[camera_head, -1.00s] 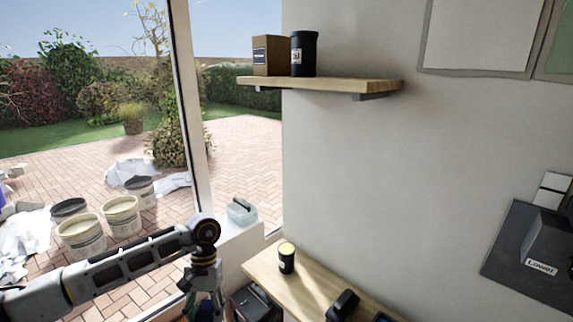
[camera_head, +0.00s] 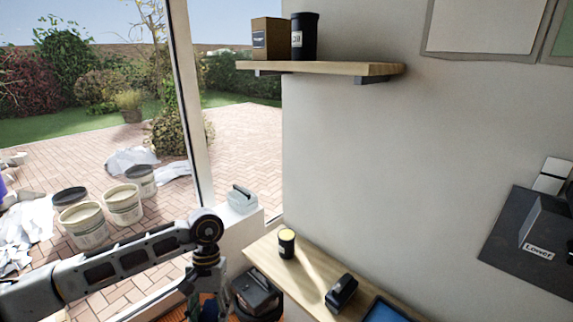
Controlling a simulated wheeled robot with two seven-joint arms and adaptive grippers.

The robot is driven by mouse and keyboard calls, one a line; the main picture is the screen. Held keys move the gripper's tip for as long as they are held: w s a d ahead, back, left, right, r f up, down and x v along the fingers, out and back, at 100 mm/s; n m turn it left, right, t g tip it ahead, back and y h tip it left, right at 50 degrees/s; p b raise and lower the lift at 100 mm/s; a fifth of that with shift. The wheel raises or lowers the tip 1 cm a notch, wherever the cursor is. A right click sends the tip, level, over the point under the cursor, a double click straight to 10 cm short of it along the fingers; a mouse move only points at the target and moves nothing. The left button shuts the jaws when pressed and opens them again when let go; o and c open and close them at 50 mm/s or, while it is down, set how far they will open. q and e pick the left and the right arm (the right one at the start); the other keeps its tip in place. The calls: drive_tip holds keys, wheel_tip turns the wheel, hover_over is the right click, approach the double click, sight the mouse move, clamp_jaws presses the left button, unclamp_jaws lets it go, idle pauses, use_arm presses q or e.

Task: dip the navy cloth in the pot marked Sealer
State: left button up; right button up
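My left arm comes in from the left, and its gripper (camera_head: 208,296) points down near the bottom edge, left of the wooden counter. Its fingertips are too dark and cluttered to show whether they are open or shut. I cannot make out the navy cloth. No pot with a readable Sealer label shows. A small dark pot with a yellow top (camera_head: 287,244) stands upright on the counter, right of my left gripper and apart from it. A black canister (camera_head: 304,37) with a pale label stands on the wall shelf. My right gripper is not in view.
The wooden counter (camera_head: 304,278) runs along the wall and carries a black object (camera_head: 341,292) and a blue-faced flat item (camera_head: 385,311). A cardboard box (camera_head: 271,39) is on the shelf (camera_head: 330,68). A dark box (camera_head: 256,291) sits below the counter's left end. A window frame stands behind my arm.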

use_arm(q)
drive_tip(key=shift+s+d+r+b, duration=0.2)
drive_tip(key=shift+s+d, duration=0.2)
drive_tip(key=shift+s, duration=0.55)
drive_tip(key=shift+s+d+r+b, duration=0.2)
drive_tip(key=shift+s+d, duration=0.25)
drive_tip(key=shift+s, duration=0.5)
drive_tip(key=shift+s+d+r+b, duration=0.15)
drive_tip(key=shift+s+d, duration=0.25)
drive_tip(key=shift+s, duration=0.55)
drive_tip(key=shift+d, duration=0.1)
